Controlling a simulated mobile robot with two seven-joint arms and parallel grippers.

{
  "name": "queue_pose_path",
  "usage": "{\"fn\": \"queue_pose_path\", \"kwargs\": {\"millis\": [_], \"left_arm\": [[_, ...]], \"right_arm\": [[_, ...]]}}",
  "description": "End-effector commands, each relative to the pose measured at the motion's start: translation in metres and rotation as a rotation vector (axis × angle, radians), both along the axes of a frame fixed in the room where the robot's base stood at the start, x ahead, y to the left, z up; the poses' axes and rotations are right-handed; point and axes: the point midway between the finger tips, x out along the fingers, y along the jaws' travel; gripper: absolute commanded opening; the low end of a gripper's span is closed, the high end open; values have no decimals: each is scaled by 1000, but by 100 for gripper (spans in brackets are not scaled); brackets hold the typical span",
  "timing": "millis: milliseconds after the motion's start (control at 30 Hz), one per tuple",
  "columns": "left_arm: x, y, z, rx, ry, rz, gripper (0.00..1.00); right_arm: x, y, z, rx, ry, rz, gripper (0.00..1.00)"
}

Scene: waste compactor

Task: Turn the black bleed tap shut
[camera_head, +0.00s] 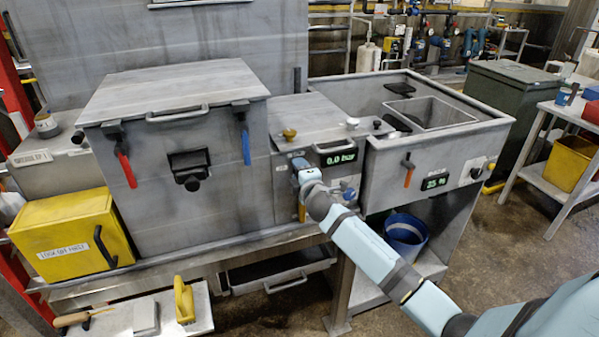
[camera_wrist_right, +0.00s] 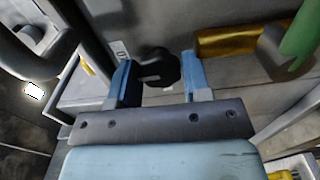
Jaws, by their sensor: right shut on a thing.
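The black bleed tap (camera_wrist_right: 159,67) is a dark lobed knob with a pale mark on it, in the right wrist view. It sits between the two blue fingers of my right gripper (camera_wrist_right: 159,80), which is shut on it. In the head view my right gripper (camera_head: 300,166) is at the left side of the grey panel below the green 0.0 bar display (camera_head: 338,158). There the gripper and wrist hide the tap. My left gripper is not in view.
Close by are a blue knob (camera_head: 348,191) on the same panel, a red lever (camera_head: 124,169) and a blue lever (camera_head: 246,147) on the large grey box, and an orange-handled lever (camera_head: 408,172) on the right. A blue bucket (camera_head: 406,236) stands below.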

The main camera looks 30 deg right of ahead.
Motion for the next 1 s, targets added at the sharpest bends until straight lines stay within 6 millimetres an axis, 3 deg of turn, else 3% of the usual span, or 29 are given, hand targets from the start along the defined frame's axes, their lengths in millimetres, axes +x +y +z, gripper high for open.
{"fn": "queue_pose_path", "kwargs": {"millis": [67, 100, 167, 567, 1000], "left_arm": [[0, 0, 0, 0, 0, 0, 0], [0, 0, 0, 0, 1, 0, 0], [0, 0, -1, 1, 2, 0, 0], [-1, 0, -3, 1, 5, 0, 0], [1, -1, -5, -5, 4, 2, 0]], "right_arm": [[0, 0, 1, 1, -1, -1, 21], [0, 0, 1, 1, -1, -1, 54], [0, 0, 1, 1, -1, 0, 67], [-8, 2, 0, 0, 0, 1, 68], [-97, 23, -2, 0, 1, 1, 68]]}}
